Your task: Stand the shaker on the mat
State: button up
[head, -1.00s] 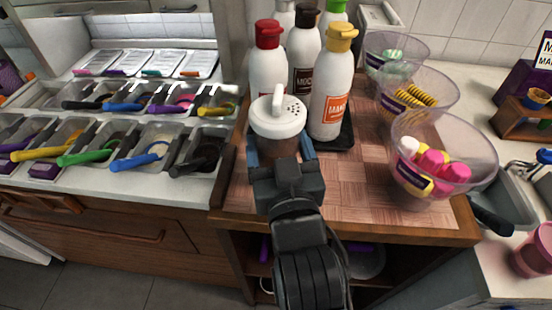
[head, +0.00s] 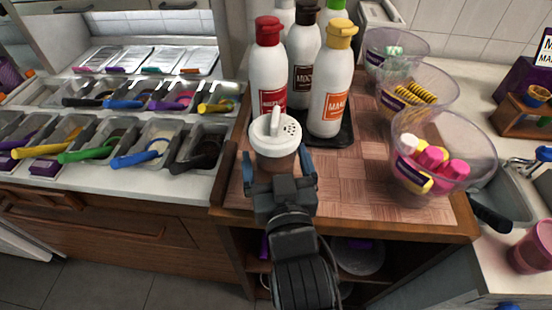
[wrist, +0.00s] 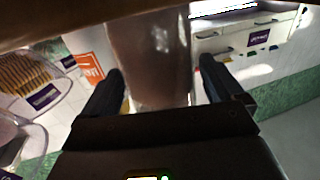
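The shaker (head: 276,139) has a white perforated lid with a handle and a clear body with brown contents. It is upright at the front left of the checkered wooden top (head: 350,190). My gripper (head: 279,163) is around its body, with one finger on each side. The wrist view shows the shaker body (wrist: 152,60) between the fingers, with a gap at the right one, so my gripper looks open. The shaker's base is hidden behind my gripper. No separate mat is clear; a black tray or mat (head: 345,136) lies under the bottles.
Sauce bottles with red (head: 268,75) and yellow (head: 332,85) caps stand close behind the shaker, with others behind them. Clear bowls (head: 440,165) line the right side. Topping bins (head: 130,145) with coloured scoops are at left. The wooden top is clear right of the shaker.

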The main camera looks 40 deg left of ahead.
jog(key=shift+o, duration=0.3)
jog(key=shift+r, duration=0.2)
jog(key=shift+s+d+f, duration=0.1)
jog(key=shift+s+d, duration=0.1)
jog(key=shift+d, duration=0.05)
jog(key=b+v, duration=0.1)
jog(key=v, duration=1)
jog(key=shift+s, duration=0.2)
